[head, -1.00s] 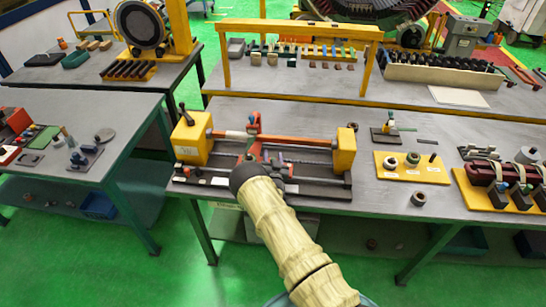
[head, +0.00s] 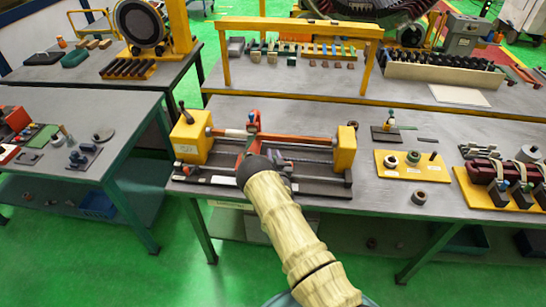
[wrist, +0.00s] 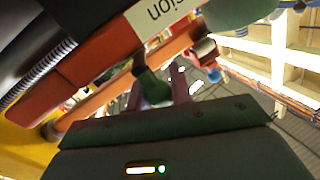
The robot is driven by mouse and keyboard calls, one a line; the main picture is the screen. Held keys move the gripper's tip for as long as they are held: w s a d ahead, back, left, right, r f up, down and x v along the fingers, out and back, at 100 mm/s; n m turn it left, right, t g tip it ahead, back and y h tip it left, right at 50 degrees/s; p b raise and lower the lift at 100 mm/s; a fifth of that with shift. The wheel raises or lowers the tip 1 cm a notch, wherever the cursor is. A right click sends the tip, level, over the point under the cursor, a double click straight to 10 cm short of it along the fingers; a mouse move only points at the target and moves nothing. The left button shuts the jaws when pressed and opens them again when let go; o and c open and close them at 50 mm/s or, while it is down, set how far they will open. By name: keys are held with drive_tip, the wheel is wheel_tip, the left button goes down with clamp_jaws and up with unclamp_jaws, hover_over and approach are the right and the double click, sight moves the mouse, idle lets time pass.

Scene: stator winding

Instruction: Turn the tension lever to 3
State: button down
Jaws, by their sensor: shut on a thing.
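The winding machine stands at the front of the middle table. It has a yellow end block (head: 191,137) at the left, another at the right, and an orange-red bar (head: 295,139) between them. In the wrist view, an orange-red part (wrist: 80,62) carries a white label (wrist: 165,12) with upside-down letters reading "sion". My gripper (wrist: 163,88) is at this part, shut on what I take to be the tension lever; the contact itself is unclear. In the head view my dark wrist and pale arm cover the gripper and the lever's lower part. No lever numbers are readable.
A yellow tray (head: 437,174) with rings and a peg lies to the right of the machine. A loose ring (head: 419,197) sits near the table's front edge. A yellow gantry frame (head: 225,65) stands on the table behind.

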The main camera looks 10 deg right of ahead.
drive_tip(key=n+y+b, duration=0.1)
drive_tip(key=y, duration=0.1)
drive_tip(key=d+n+y+b, duration=0.1)
drive_tip(key=n+y+b, duration=0.1)
drive_tip(key=y, duration=0.1)
drive_tip(key=shift+f+n+g+y, duration=0.2)
drive_tip(key=shift+n+g+y, duration=0.1)
drive_tip(key=n+g+y+b, duration=0.1)
drive_tip(key=y+b, duration=0.1)
drive_tip(key=n+g+y+b, duration=0.1)
drive_tip(key=n+y+b, duration=0.1)
drive_tip(key=shift+d+y+b, duration=0.35)
drive_tip(key=shift+d+y, duration=0.05)
drive_tip(key=n+g+y+b, duration=0.1)
drive_tip(key=b, duration=0.1)
drive_tip(key=n+g+y+b, duration=0.2)
drive_tip(key=b, duration=0.1)
drive_tip(key=n+g+y+b, duration=0.1)
drive_tip(key=b, duration=0.1)
drive_tip(key=shift+w+d+f+n+g+y, duration=0.1)
drive_tip(key=shift+w+d+n+g+y, duration=0.2)
drive_tip(key=shift+g+y, duration=0.1)
drive_tip(key=n+g+y+b, duration=0.1)
drive_tip(key=b, duration=0.2)
drive_tip(key=shift+g, duration=0.4)
drive_tip(key=shift+r+n+g+b, duration=0.2)
drive_tip(key=shift+n+g+b, duration=0.1)
drive_tip(key=shift+n+b, duration=0.15)
drive_tip(key=shift+r+y, duration=0.15)
drive_tip(key=shift+y, duration=0.15)
